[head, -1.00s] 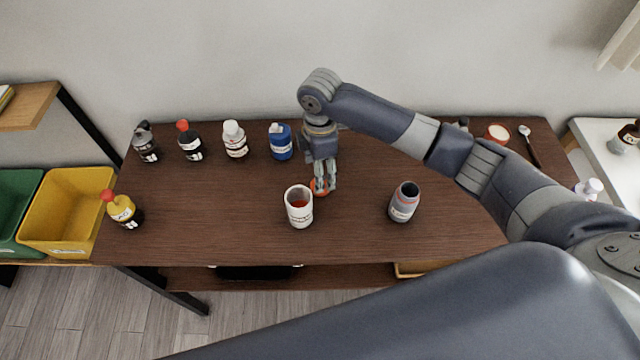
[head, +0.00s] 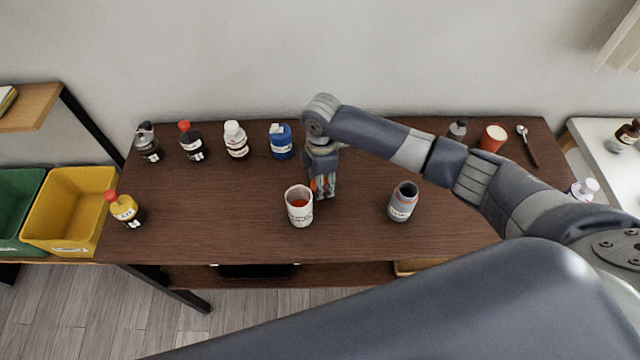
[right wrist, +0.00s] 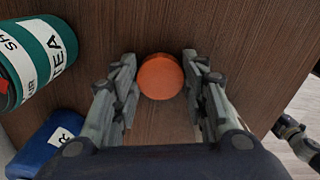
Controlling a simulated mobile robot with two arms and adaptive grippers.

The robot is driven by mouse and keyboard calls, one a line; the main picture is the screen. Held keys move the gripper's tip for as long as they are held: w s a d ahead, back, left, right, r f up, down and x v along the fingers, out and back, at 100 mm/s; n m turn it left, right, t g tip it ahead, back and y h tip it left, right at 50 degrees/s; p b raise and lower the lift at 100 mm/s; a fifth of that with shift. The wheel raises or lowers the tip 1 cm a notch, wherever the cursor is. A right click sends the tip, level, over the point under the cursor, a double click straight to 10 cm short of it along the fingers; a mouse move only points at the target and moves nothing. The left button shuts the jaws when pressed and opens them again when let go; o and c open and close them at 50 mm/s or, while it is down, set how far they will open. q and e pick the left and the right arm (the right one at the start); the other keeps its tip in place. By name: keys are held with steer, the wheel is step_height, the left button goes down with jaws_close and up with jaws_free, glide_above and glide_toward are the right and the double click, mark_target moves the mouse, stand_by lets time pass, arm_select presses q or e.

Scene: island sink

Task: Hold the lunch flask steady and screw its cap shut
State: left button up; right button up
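The orange round cap (right wrist: 160,77) lies on the table between the fingers of my right gripper (head: 324,193). In the right wrist view the fingers stand close on both sides of it; firm contact is not clear. An open white vessel (head: 299,215) with red contents stands upright just left of this gripper in the head view. An open grey vessel (head: 402,207) stands upright to the right. Their labels are too small to tell which is the lunch flask. A grey jointed part at the wrist view's right edge may be my left gripper; its opening is unclear.
Several bottles stand along the back left, including a blue one (head: 281,143). A green tin (right wrist: 40,55) marked TEA shows in the wrist view. A yellow-bodied bottle (head: 125,210) is at the left edge.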

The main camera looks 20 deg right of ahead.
stand_by(0.3)
steer(key=r, duration=0.1)
steer(key=r+b, duration=0.1)
steer(key=r, duration=0.1)
steer(key=shift+s+r, duration=0.2)
steer(key=shift+s, duration=0.1)
arm_select(q)
step_height(320, 180, down, 3)
steer(key=shift+f+b, duration=0.1)
steer(key=shift+b, duration=0.95)
arm_select(e)
steer(key=s, duration=0.5)
steer(key=s+r, duration=0.1)
steer(key=s, duration=0.9)
steer(key=shift+s+a+r, duration=0.2)
steer(key=shift+a+r, duration=0.1)
steer(key=shift+a, duration=0.05)
steer(key=shift+w+d+r+m, duration=0.1)
steer(key=shift+w+r+m, duration=0.05)
steer(key=shift+r+m, duration=0.15)
steer(key=w+d+r+m, duration=0.1)
steer(key=d+r+m, duration=0.1)
steer(key=r+m, duration=0.4)
steer(key=d+r+m, duration=0.2)
steer(key=r+m, duration=0.5)
steer(key=m, duration=0.3)
steer(key=shift+w+r+m, duration=0.3)
steer(key=shift+w+m, duration=0.1)
arm_select(q)
steer(key=shift+c, duration=0.6)
